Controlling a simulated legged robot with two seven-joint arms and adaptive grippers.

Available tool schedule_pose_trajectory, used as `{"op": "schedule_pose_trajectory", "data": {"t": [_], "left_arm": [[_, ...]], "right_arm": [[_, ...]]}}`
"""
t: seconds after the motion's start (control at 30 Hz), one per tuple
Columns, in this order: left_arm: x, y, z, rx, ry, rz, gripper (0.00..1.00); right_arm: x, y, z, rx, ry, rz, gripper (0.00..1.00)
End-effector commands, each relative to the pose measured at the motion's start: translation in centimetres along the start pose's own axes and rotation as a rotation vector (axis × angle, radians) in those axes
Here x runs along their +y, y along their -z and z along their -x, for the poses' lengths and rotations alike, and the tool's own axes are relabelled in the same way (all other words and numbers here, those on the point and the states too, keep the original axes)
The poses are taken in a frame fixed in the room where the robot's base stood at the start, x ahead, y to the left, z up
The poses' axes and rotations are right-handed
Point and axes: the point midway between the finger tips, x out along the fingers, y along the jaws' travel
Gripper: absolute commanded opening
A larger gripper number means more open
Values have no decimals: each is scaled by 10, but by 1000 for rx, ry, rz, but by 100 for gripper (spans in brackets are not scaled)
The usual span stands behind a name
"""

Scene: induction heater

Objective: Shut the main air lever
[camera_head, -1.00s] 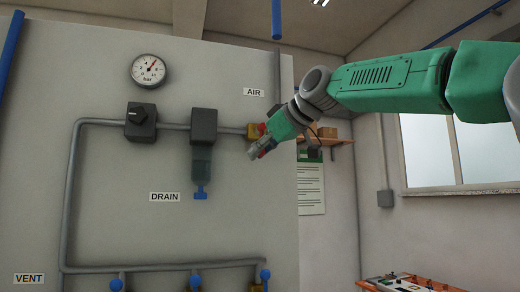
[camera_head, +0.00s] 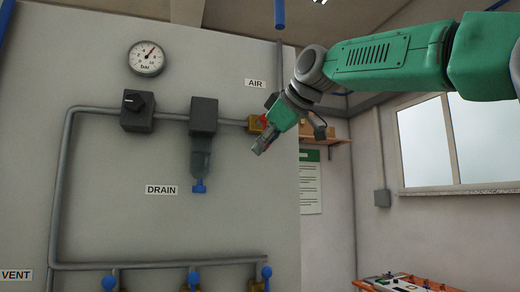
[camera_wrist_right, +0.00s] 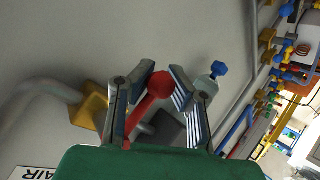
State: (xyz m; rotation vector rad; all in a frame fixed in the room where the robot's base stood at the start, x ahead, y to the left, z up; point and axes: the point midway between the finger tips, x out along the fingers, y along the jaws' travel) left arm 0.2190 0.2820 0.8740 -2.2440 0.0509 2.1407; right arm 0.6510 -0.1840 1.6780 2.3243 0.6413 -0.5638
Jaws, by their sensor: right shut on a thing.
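The main air valve (camera_head: 254,124) is a brass-yellow body on the grey pipe below the AIR label (camera_head: 255,83). Its red lever (camera_wrist_right: 150,94) has a round knob and shows between my fingers in the wrist view. In the head view only a bit of red (camera_head: 264,119) shows, the rest hidden by my gripper. My right gripper (camera_head: 259,148) is at the valve, its fingers pointing down and left. In the wrist view its two fingers (camera_wrist_right: 160,76) are on either side of the lever, shut on it. My left gripper is out of view.
A grey filter block (camera_head: 204,116) with a blue drain tap (camera_head: 199,187) sits left of the valve. A black knob box (camera_head: 137,110) and a pressure gauge (camera_head: 146,58) are further left. Blue-handled valves (camera_head: 194,279) line the lower pipe. A wooden shelf (camera_head: 335,139) is right of the panel edge.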

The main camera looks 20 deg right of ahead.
Motion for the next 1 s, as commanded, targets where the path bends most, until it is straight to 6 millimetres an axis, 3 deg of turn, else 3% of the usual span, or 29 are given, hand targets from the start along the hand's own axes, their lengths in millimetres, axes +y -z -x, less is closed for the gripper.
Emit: {"op": "schedule_pose_trajectory", "data": {"t": [0.03, 0.1, 0.13, 0.43, 0.57, 1.0], "left_arm": [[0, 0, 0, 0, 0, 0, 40], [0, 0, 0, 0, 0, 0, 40], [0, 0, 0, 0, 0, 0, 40], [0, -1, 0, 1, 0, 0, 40], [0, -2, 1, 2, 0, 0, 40], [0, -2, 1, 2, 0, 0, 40]], "right_arm": [[0, -1, 0, -4, 2, 1, 16], [0, -1, 0, -3, 1, 1, 40], [0, -1, 0, -2, 1, 0, 43], [2, 0, -1, -1, 0, -1, 43], [2, 0, 10, 1, -1, -2, 43], [2, -1, 96, 2, -3, -2, 43]]}}
